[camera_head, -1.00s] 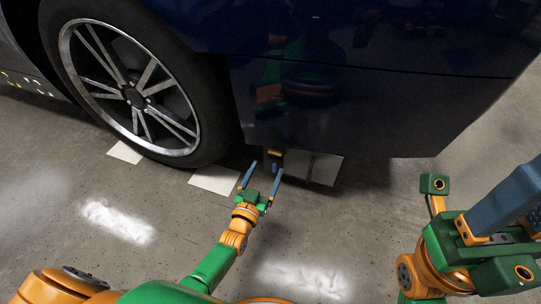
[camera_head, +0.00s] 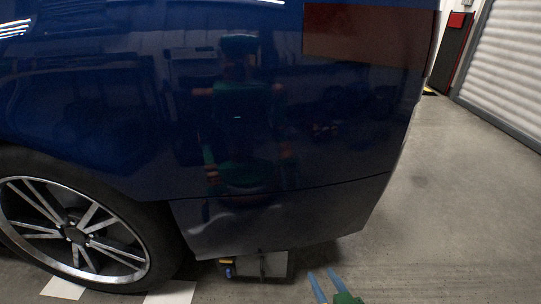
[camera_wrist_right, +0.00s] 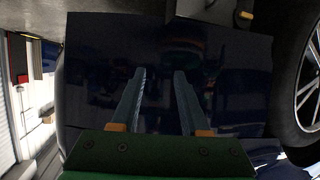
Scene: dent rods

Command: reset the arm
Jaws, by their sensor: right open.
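My right gripper (camera_head: 321,272) shows at the bottom edge of the head view, right of centre. Its two blue-grey fingers are apart and nothing is between them. In the right wrist view the same gripper (camera_wrist_right: 160,76) points its open fingers towards the dark blue car panel (camera_wrist_right: 215,55), whose surface mirrors the surroundings. I cannot tell the exact gap to the panel. My left gripper is out of view.
The blue car's body (camera_head: 130,90) fills much of the head view, with a wheel (camera_head: 75,235) at lower left. A grey box (camera_head: 270,265) lies under the bumper. White sheets (camera_head: 170,292) lie by the tyre. Open floor (camera_head: 440,220) and a shutter (camera_head: 510,75) are at right.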

